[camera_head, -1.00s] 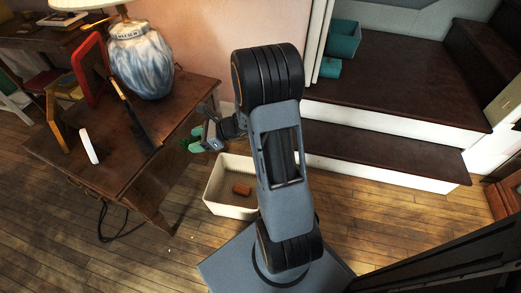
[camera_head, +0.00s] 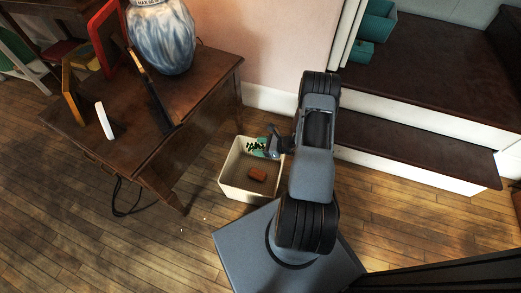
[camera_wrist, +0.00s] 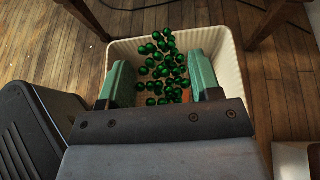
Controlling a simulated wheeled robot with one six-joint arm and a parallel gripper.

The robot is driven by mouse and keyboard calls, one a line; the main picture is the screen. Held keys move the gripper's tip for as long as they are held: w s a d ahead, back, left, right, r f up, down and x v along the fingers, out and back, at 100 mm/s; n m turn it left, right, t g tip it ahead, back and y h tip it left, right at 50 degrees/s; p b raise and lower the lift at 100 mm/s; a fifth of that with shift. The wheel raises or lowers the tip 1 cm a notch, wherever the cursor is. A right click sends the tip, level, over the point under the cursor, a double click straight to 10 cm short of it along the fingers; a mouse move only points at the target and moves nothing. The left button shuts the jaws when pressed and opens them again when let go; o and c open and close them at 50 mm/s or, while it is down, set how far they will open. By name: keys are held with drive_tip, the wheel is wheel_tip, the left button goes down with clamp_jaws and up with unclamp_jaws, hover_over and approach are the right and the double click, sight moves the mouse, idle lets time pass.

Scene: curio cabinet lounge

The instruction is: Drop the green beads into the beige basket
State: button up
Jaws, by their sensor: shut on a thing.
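The green beads (camera_wrist: 168,62) are a clump of shiny dark green balls between the two green fingertips of my gripper (camera_wrist: 160,80) in the wrist view. My gripper is shut on them. The beige basket (camera_wrist: 232,75) lies behind and below the beads in the wrist view. In the head view the beads (camera_head: 254,147) and my gripper (camera_head: 262,148) appear over the far part of the basket (camera_head: 234,192). The exact height above the basket is hard to tell. An orange-brown block (camera_head: 257,174) lies inside the basket.
A wooden side table (camera_head: 185,136) with a blue-white lamp (camera_head: 160,38), frames and a white upright piece stands left of the basket. Dark steps (camera_head: 420,145) with white risers are at right, holding teal boxes (camera_head: 378,22). Wooden floor is clear in front of the table.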

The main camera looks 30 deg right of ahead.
drive_tip(key=shift+s+d+f, duration=0.1)
drive_tip(key=shift+s+f, duration=0.15)
drive_tip(key=shift+f, duration=0.75)
wheel_tip(320, 180, down, 5)
drive_tip(key=b, duration=0.4)
drive_tip(key=shift+f, duration=0.15)
drive_tip(key=o, duration=1)
drive_tip(key=p+v, duration=0.4)
drive_tip(key=v, duration=1)
